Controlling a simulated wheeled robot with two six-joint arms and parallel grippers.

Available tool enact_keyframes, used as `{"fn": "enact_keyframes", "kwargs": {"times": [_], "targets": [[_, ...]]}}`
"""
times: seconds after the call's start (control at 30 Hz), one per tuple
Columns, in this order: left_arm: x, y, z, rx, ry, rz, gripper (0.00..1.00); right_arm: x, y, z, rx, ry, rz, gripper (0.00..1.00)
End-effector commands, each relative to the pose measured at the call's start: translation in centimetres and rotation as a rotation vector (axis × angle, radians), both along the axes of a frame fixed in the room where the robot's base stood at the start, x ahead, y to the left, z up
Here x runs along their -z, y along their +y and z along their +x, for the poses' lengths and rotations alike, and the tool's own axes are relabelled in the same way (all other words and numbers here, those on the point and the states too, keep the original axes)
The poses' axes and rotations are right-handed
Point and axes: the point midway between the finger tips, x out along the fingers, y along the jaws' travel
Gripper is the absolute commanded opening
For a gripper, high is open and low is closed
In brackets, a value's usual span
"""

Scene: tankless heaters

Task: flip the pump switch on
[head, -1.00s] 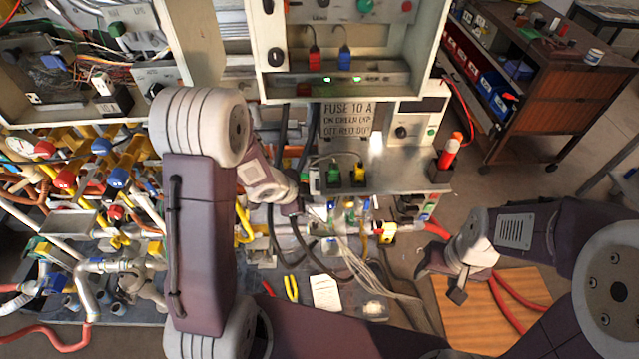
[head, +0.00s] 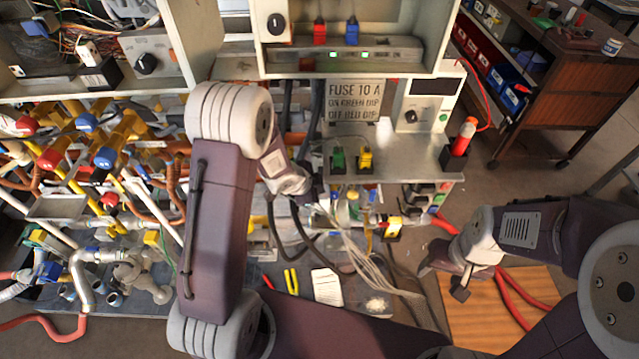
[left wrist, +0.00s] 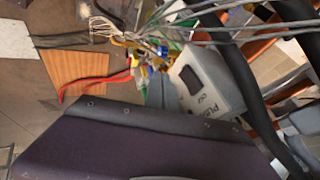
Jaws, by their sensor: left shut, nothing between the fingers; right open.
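A white box with a black rocker switch (left wrist: 192,80) and partly readable lettering, seemingly the pump switch, shows in the left wrist view. Which way the rocker is set is too small to tell. I cannot make out this box in the head view. My left gripper (head: 313,194) is shut and empty in the head view, low in front of the cabinet beside dark hoses, its fingers partly hidden. My right gripper (head: 443,279) is open and empty at the lower right, above a wooden board.
A metal shelf (head: 400,155) with green and yellow plugs juts out above my left gripper. Grey cables (head: 365,262) and dark hoses hang close by. Pipes and valves crowd the left. A sign (head: 353,101) about a fuse stands behind the shelf. Red hoses (head: 508,300) cross the board (head: 530,285).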

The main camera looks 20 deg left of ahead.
Motion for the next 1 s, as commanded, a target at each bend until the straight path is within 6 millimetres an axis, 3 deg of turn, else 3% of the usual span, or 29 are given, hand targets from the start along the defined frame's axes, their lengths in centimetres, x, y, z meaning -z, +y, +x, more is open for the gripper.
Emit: {"fn": "enact_keyframes", "kwargs": {"times": [0.03,0.1,0.3,0.7,0.83,1.0], "targets": [[1.2,-0.3,0.5,0.002,0.002,0.000,0.00,0.5,0.0,0.0,0.000,0.000,0.000,0.59],[0.6,0.1,1.7,0.000,-0.001,0.000,0.00,-0.8,0.0,0.0,0.000,0.001,0.000,0.59],[1.0,0.7,3.9,-0.002,0.000,0.001,0.00,-1.8,0.0,0.0,0.000,0.000,0.000,0.59],[1.3,0.9,4.4,-0.001,0.000,0.001,0.00,-1.9,0.0,0.0,0.000,0.000,0.000,0.59],[1.3,1.0,4.9,-0.001,0.002,0.000,0.00,-2.9,0.0,0.0,0.000,0.000,0.000,0.59],[1.6,1.0,4.9,0.000,-0.001,0.000,0.00,-2.4,0.0,0.0,0.000,0.000,0.000,0.59]]}}
